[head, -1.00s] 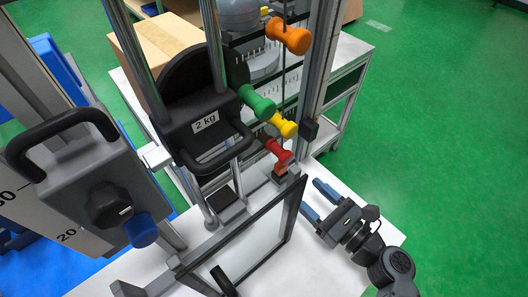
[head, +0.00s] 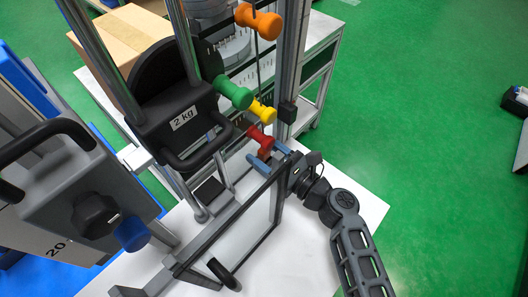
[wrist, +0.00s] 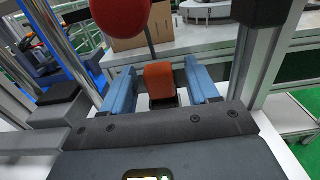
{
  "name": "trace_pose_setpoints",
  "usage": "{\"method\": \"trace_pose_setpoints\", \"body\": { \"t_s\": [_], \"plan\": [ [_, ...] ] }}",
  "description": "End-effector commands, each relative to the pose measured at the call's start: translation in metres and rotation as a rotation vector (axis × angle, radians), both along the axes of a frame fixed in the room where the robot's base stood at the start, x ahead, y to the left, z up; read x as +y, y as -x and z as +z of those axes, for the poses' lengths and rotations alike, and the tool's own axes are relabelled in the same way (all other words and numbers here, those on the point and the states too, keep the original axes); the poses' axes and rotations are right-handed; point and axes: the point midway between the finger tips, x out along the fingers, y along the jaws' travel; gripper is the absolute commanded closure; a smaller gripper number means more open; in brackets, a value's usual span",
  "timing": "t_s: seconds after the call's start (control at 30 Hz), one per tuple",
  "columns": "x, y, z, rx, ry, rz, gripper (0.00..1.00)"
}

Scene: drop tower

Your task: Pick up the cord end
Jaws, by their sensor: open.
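The cord end appears to be the small orange-red block (wrist: 159,77) in a dark holder, seen in the wrist view. It stands between the two blue fingers of my gripper (wrist: 161,88), with a gap visible on each side. In the head view my gripper (head: 269,157) is at the top corner of the framed panel, just below the red spool. The fingers are open, one on each side of the block's place. The block itself is mostly hidden there by the gripper and the spool. I cannot tell if a finger touches it.
A red spool (head: 260,139) hangs close above my gripper; it also shows in the wrist view (wrist: 121,14). Yellow (head: 262,111), green (head: 233,92) and orange (head: 259,21) spools rise behind it. The 2 kg carriage (head: 183,127) stands left. The framed panel (head: 240,237) is close in front.

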Motion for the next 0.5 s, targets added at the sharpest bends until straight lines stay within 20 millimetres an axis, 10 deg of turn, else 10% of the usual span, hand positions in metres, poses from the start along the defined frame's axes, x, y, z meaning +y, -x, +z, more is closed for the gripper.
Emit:
{"method": "trace_pose_setpoints", "body": {
  "t_s": [0.5],
  "plan": [
    [-0.0005, 0.0002, 0.0001, 0.000, 0.000, 0.000, 0.79]
  ]
}}
